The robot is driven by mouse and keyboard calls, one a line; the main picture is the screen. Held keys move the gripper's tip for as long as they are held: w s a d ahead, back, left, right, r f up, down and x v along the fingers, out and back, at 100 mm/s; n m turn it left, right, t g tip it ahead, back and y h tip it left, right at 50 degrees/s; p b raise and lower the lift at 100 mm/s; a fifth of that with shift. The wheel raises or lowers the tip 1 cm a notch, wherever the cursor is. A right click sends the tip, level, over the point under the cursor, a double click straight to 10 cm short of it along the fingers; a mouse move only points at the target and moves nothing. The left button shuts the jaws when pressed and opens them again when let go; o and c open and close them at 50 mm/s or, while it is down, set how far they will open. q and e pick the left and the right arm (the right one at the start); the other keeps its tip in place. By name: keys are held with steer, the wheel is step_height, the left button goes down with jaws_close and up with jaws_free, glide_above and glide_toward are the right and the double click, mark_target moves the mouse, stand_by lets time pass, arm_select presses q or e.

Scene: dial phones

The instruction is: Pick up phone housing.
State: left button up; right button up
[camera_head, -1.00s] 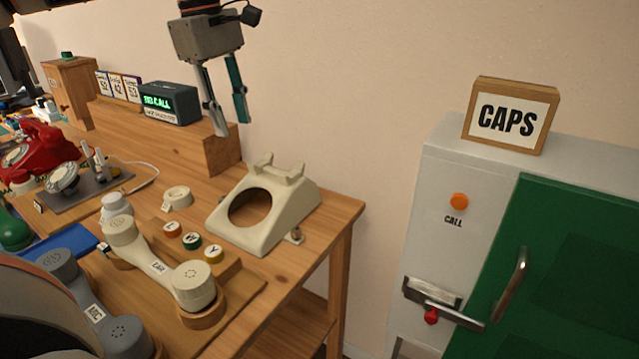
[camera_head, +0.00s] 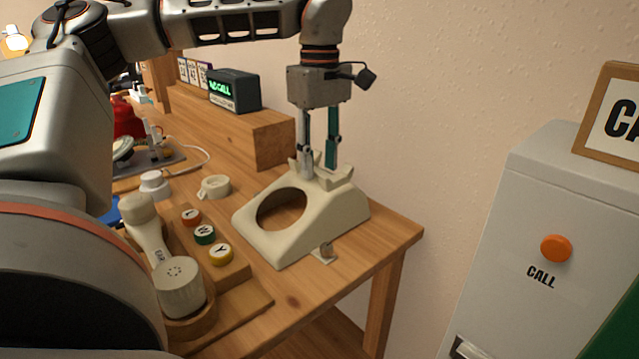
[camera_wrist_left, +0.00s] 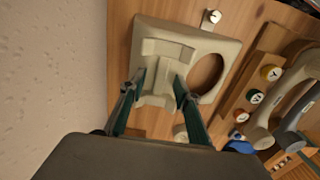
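The cream phone housing (camera_head: 335,212) sits on the right end of the wooden table, its round dial opening facing up and its cradle prongs at the back. My left gripper (camera_head: 319,170) points down at the cradle, its two fingers apart. In the left wrist view the gripper (camera_wrist_left: 158,82) has its fingertips on either side of the narrow middle of the cradle on the housing (camera_wrist_left: 190,37). I cannot tell whether the fingers touch it. My right gripper is not in view.
A cream handset (camera_head: 178,285) rests on a wooden stand left of the housing, beside several lettered caps (camera_head: 204,234). A cream ring (camera_head: 216,186) lies behind. A wooden shelf block (camera_head: 272,143) and the wall are close behind the gripper. A grey cabinet (camera_head: 520,220) stands right.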

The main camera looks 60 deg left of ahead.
arm_select(q)
steer(key=shift+f, duration=0.15)
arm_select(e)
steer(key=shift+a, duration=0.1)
arm_select(q)
jaws_close()
steer(key=shift+r, duration=0.2)
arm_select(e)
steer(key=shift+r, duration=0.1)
arm_select(q)
steer(key=shift+r, duration=0.2)
step_height(320, 180, up, 19)
steer(key=p, duration=0.5)
steer(key=shift+r+p, duration=0.2)
steer(key=shift+p, duration=0.1)
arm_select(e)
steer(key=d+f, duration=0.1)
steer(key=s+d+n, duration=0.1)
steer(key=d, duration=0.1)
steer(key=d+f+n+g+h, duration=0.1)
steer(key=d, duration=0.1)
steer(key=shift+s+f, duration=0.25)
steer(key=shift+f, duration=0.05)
